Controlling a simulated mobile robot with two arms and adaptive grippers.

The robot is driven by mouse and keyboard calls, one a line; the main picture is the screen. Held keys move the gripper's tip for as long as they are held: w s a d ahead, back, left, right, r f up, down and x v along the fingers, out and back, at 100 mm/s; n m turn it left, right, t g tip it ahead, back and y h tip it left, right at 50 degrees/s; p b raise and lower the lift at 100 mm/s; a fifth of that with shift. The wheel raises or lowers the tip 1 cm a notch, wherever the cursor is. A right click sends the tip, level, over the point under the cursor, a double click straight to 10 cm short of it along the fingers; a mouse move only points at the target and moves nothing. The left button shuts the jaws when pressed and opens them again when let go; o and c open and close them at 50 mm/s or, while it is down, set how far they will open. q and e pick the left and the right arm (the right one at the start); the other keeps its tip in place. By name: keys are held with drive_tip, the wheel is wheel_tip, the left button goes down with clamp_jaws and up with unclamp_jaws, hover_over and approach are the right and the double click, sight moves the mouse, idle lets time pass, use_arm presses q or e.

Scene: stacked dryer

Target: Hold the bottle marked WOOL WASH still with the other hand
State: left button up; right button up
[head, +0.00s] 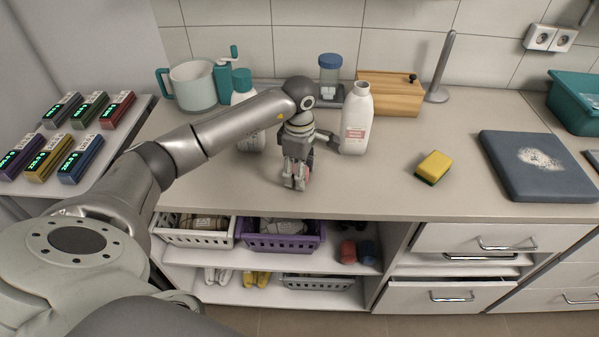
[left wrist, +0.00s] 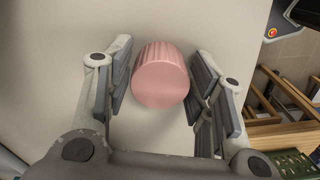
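A white bottle (head: 357,122) with a pinkish label stands upright on the counter, right of my left gripper and apart from its fingers. Its label is too small to read, and its neck shows no coloured cap. A second white bottle with a teal cap (head: 241,80) stands behind my left arm, which hides much of it. My left gripper (head: 294,184) points down, low over the counter. In the left wrist view a ribbed pink cap (left wrist: 161,77) is between its open fingers (left wrist: 160,98), with a gap on each side. My right gripper is not in view.
A yellow sponge (head: 433,167) and a dark blue board (head: 540,168) with white powder lie to the right. A teal-handled jug (head: 193,87), a blue-lidded jar (head: 330,75) and a wooden box (head: 391,94) stand at the back. The front counter is mostly clear.

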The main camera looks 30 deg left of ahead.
use_arm(q)
drive_tip(key=c, duration=0.3)
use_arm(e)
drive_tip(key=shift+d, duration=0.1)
use_arm(q)
drive_tip(key=shift+r, duration=0.1)
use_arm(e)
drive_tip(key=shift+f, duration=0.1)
use_arm(q)
drive_tip(key=shift+r+b, duration=0.4)
drive_tip(key=shift+r, duration=0.05)
drive_tip(key=s+d+r+b, duration=0.3)
drive_tip(key=s+d+r, duration=0.4)
drive_tip(key=s+r, duration=0.5)
drive_tip(key=shift+d, duration=0.2)
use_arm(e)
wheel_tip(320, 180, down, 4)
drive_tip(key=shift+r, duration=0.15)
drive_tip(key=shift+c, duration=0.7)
